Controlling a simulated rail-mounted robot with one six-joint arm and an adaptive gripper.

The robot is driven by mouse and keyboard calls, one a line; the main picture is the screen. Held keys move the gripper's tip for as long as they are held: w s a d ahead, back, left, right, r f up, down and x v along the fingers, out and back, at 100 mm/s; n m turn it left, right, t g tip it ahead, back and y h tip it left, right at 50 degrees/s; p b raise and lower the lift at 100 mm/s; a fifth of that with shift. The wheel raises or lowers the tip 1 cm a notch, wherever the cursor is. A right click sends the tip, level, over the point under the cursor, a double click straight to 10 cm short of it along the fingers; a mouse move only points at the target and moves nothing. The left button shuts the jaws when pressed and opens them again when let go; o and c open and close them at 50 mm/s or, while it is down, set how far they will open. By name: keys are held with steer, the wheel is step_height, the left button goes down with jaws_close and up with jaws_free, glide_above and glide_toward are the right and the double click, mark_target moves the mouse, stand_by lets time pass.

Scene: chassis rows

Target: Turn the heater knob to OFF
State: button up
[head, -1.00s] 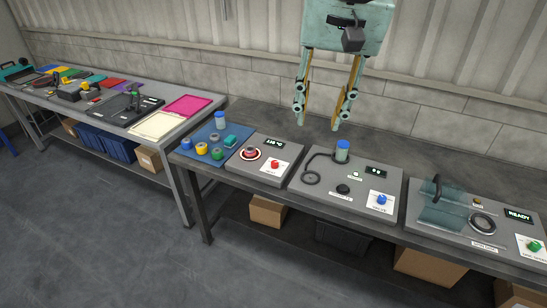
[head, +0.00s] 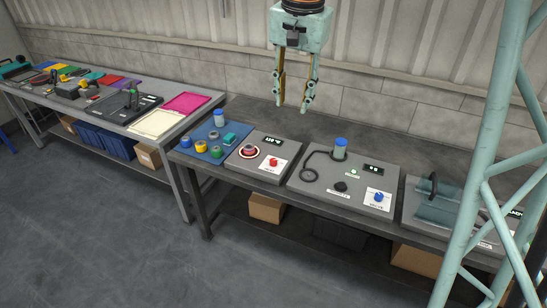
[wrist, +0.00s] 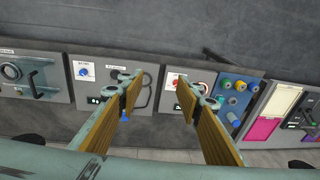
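The heater panel seems to be the grey box (head: 238,170) with a small lit display (head: 273,142), which looks like a temperature reading, and a dark red round piece in a ring (head: 249,150). A red knob (head: 272,161) sits on its white label plate; the lettering and pointer are too small to read. My gripper (head: 293,104) is open and empty, pointing down, well above and behind the panel. The wrist view shows its fingers (wrist: 157,86) wide apart.
A blue mat (head: 185,148) with coloured parts lies left. The right panel with a handle (head: 433,186) is partly hidden. Air above the bench is free.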

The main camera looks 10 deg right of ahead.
steer(key=w+f+m+g+p, duration=0.1)
steer(key=w+f+m+p, duration=0.15)
steer(key=w+f, duration=1)
steer(key=m+p, duration=0.2)
steer(key=m, duration=0.2)
glide_above(274, 160)
step_height(274, 160, down, 15)
steer(key=shift+w+g, duration=0.15)
steer(key=shift+g, duration=0.25)
steer(key=shift+f, duration=6.85)
steer(key=c, duration=0.9)
